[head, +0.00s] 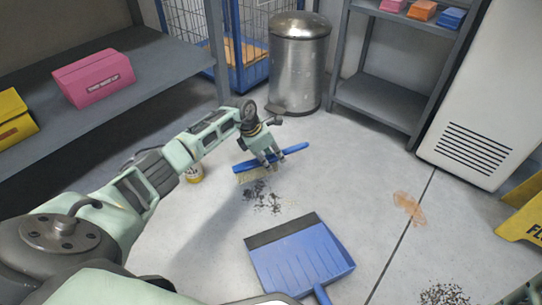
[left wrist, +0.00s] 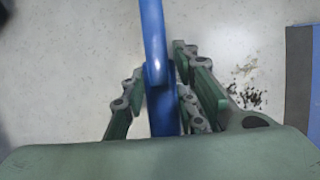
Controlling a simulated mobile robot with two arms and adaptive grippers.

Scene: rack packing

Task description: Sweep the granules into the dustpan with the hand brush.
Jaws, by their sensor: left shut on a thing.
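A blue hand brush (head: 243,168) with pale bristles is held by my left gripper (head: 271,161), just above or on the floor; I cannot tell which. In the left wrist view the brush's blue handle (left wrist: 153,40) runs between the fingers of my left gripper (left wrist: 160,88). Dark granules (head: 262,197) lie scattered on the floor just in front of the bristles; some show in the left wrist view (left wrist: 245,92). The blue dustpan (head: 300,262) lies flat nearer to me, its dark lip facing the granules. My right gripper is not in view.
A second dark pile (head: 445,294) lies at the bottom right, and a brown stain (head: 409,208) on the floor. A metal bin (head: 299,65), shelves (head: 383,101) and a yellow floor sign (head: 522,215) stand around.

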